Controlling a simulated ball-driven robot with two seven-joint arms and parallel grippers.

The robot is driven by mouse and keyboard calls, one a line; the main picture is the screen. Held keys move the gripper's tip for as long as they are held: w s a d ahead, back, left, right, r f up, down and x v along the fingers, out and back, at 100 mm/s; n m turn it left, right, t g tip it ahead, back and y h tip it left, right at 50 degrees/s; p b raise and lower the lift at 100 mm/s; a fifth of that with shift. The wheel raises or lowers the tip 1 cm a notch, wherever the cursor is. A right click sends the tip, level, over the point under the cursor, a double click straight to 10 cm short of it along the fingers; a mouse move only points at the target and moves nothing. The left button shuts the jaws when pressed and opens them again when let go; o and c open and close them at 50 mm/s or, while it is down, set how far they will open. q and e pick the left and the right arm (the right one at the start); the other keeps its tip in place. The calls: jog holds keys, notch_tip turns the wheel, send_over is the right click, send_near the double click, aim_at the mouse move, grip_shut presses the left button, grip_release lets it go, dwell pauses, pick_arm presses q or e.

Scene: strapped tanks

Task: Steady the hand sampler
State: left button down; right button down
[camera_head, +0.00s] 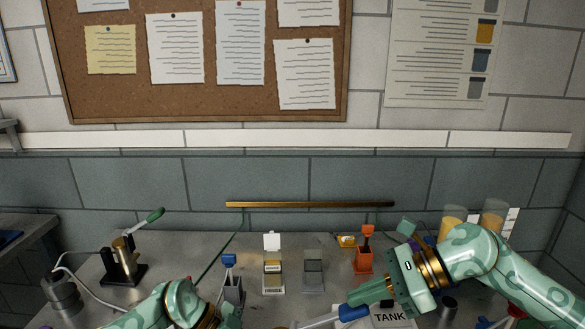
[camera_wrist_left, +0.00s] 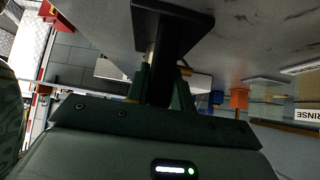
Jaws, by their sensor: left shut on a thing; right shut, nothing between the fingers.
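My left gripper (camera_wrist_left: 165,88) is shut on a dark upright post (camera_wrist_left: 172,50), which joins a flat black plate (camera_wrist_left: 170,14) against the grey table surface. I cannot tell whether this post is part of the hand sampler. In the head view my left arm comes in at the bottom left, and its fingertips are below the frame. My right gripper (camera_head: 352,297) is shut and empty, pointing left above the table. A blue-and-white handled tool (camera_head: 352,312) lies below it; I cannot tell whether it is the hand sampler.
A TANK sign (camera_head: 390,317) is below my right gripper. An orange holder (camera_head: 364,262), a grey-blue holder (camera_head: 233,288) and a clear container (camera_head: 313,270) stand on the table. A brass cylinder on a black stand (camera_head: 124,262) and a green-handled lever (camera_head: 150,218) are at the left.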

jog(key=shift+a+r, duration=0.3)
jog(key=shift+r, duration=0.15)
jog(key=shift+d, duration=0.1)
jog(key=v, duration=0.6)
jog(key=shift+d+r, duration=0.25)
jog(key=shift+d, duration=0.05)
pick_arm(q)
jog(key=c, duration=1.1)
grip_release()
